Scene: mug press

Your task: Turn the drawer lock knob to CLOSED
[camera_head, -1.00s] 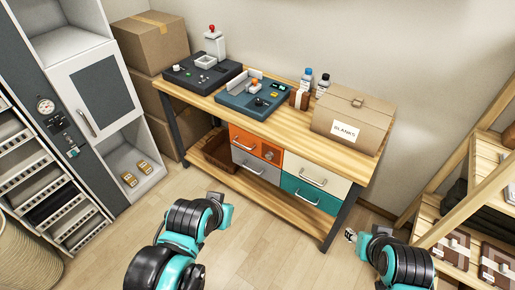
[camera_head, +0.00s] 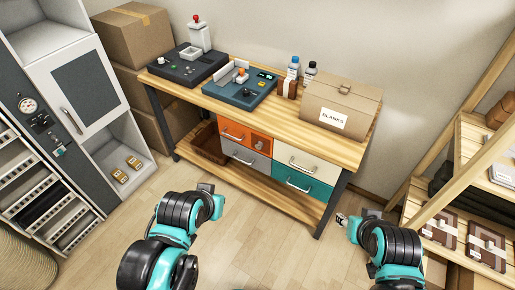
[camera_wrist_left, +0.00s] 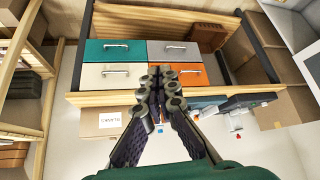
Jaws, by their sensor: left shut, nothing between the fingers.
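The lock knob (camera_head: 259,145) is a small grey knob on the right part of the orange drawer (camera_head: 232,133), in the workbench's upper left drawer position. Its exact turn is too small to read. My left gripper (camera_head: 207,188) is shut and empty, in front of the bench and apart from the drawers. In the left wrist view, which sees the bench upside down, the shut left fingers (camera_wrist_left: 162,78) cover part of the orange drawer front (camera_wrist_left: 205,97), and I cannot make out the knob there. My right gripper (camera_head: 342,219) is low near the bench's right leg, too small to read.
The workbench (camera_head: 325,145) carries two dark devices (camera_head: 188,68) (camera_head: 238,92), bottles and a box marked BLANKS (camera_head: 340,104). White (camera_head: 303,159), grey (camera_head: 240,154) and teal (camera_head: 303,182) drawers surround the orange one. Wooden shelves (camera_head: 470,140) stand right, cabinets left. The floor before the bench is clear.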

